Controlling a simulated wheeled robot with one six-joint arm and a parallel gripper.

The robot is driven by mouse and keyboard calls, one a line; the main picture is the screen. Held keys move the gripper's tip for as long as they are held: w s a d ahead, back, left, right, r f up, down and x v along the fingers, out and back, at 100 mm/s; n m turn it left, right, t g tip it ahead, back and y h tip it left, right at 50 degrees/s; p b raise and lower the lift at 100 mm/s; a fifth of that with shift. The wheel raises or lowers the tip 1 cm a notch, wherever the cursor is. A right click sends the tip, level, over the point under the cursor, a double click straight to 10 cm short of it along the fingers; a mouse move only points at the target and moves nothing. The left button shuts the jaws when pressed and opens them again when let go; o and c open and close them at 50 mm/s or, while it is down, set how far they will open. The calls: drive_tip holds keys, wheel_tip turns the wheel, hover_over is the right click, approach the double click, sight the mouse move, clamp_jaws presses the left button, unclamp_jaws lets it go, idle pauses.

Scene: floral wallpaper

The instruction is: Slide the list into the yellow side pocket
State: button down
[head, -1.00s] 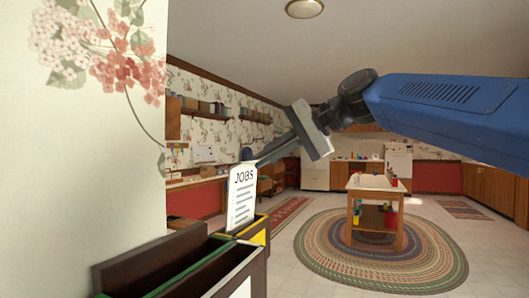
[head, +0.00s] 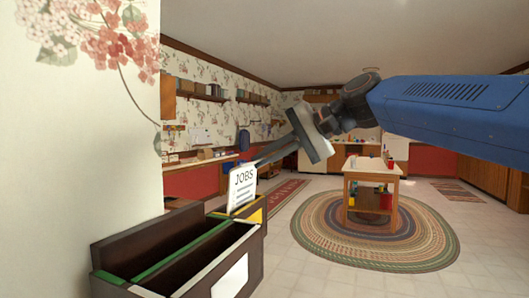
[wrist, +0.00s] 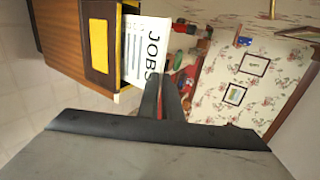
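The list is a white sheet headed JOBS (head: 242,184), standing upright with its lower part hidden in the yellow side pocket (head: 256,213) at the far end of the dark wooden holder. In the wrist view the list (wrist: 138,50) appears turned sideways, its lower end hidden behind the rim of the yellow-fronted pocket (wrist: 98,42). My gripper (head: 258,163) is at the top edge of the list. In the wrist view its two fingers (wrist: 164,80) are close together and appear shut on that edge.
The nearer dark wooden compartment (head: 200,252) with a green strip and a white label stands in front of the pocket. A floral wall (head: 80,150) closes off the left. A wooden island (head: 372,184) stands on a braided rug beyond; the floor between is clear.

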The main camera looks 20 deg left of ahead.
drive_tip(key=shift+d+f, duration=0.2)
drive_tip(key=shift+f, duration=0.9)
drive_tip(key=c, duration=1.9)
unclamp_jaws()
drive_tip(key=shift+o, duration=0.2)
drive_tip(key=v, duration=1.7)
drive_tip(key=shift+d, duration=0.2)
drive_tip(key=shift+s, duration=0.1)
